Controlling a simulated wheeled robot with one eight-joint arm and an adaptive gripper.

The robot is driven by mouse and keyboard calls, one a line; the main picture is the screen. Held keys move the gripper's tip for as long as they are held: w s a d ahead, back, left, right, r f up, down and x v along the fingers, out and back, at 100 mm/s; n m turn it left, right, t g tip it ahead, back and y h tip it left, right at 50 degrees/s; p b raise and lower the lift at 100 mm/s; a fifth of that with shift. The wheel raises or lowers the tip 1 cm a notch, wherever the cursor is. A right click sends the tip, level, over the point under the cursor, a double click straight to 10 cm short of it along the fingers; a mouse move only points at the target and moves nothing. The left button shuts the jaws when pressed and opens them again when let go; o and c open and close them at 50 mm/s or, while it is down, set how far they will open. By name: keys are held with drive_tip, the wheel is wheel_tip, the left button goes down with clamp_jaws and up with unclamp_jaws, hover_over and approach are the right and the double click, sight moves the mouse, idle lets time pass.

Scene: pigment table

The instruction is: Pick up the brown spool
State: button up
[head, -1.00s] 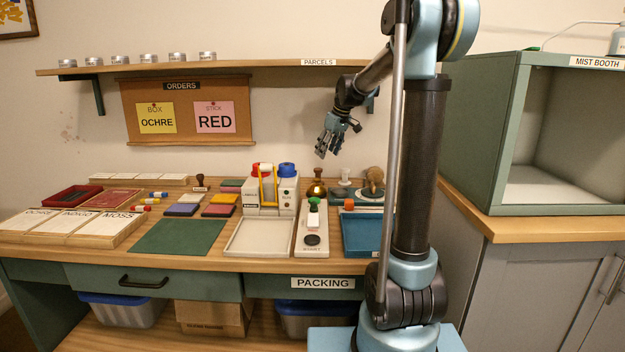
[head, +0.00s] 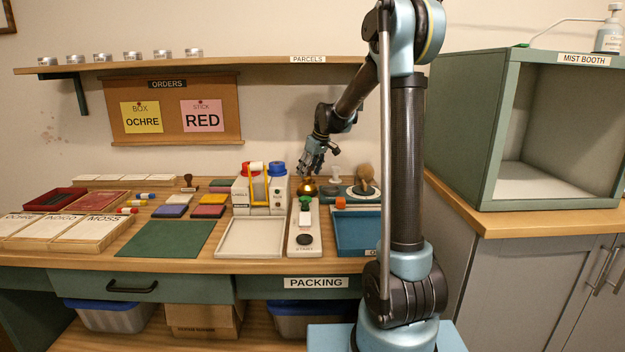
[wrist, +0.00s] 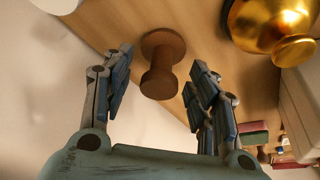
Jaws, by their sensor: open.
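The brown spool (wrist: 162,72) shows in the wrist view, standing on the wooden table with its wide flange on the wood. It lies between and just beyond the fingertips of my gripper (wrist: 158,80), which is open and empty, with a finger on either side. In the head view my gripper (head: 311,168) points down above the back of the table, just behind the golden pot (head: 307,189). The spool is hidden or too small to make out there.
The golden pot (wrist: 272,25) stands close beside the spool. The white dispenser unit (head: 240,196) with red and blue caps is left of my gripper. A round holder with a tan brush (head: 364,177) is to the right. The parcels shelf (head: 230,64) runs above.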

drive_tip(key=shift+w+a+f, duration=0.15)
drive_tip(key=shift+w+f, duration=0.05)
drive_tip(key=shift+f, duration=0.45)
drive_tip(key=shift+c, duration=0.4)
drive_tip(key=c, duration=1.1)
